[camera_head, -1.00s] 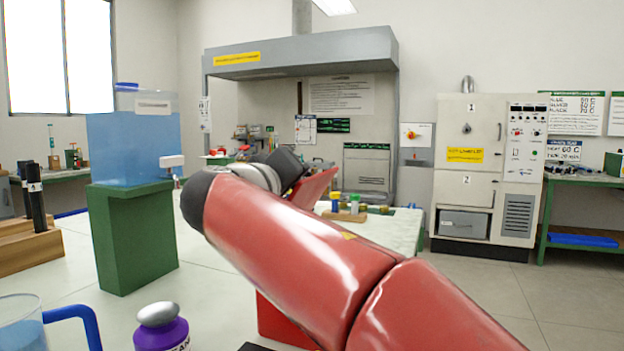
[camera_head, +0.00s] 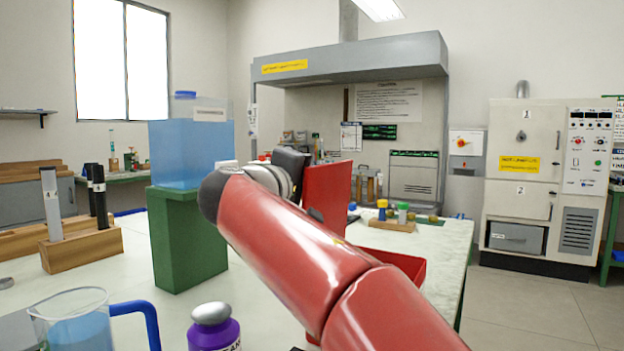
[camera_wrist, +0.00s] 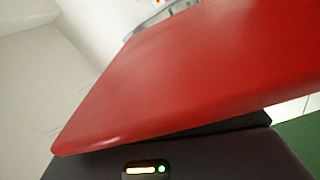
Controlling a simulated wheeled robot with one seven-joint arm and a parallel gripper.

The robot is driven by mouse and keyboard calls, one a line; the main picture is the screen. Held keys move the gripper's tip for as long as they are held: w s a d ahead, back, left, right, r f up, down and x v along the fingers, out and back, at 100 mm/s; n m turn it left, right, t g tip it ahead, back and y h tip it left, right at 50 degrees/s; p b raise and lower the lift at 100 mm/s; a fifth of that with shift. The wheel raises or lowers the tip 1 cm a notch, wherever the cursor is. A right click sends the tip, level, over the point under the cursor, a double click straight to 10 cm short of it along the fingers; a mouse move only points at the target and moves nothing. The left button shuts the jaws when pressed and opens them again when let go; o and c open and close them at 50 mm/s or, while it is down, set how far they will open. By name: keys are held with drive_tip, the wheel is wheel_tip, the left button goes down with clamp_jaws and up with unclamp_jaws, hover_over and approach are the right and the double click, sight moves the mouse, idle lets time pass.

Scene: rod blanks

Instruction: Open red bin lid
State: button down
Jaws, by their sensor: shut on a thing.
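The red bin lid (camera_head: 328,192) stands nearly upright in the head view, just right of my gripper. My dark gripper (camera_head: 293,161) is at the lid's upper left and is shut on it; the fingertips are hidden. In the wrist view the lid (camera_wrist: 190,75) fills most of the picture as a broad red panel, close above the dark gripper body. The red bin (camera_head: 405,264) shows only as a rim and part of its inside, behind my red arm.
A blue tank (camera_head: 188,155) stands on a green pedestal (camera_head: 187,240) to the left. A purple bottle (camera_head: 213,332), a blue-handled beaker (camera_head: 75,325) and a wooden rod block (camera_head: 85,247) are on the near bench. A small bottle rack (camera_head: 392,226) sits behind the bin.

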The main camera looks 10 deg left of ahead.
drive_tip(key=c, duration=1.5)
unclamp_jaws()
drive_tip(key=b+v, duration=0.1)
drive_tip(key=v, duration=0.7)
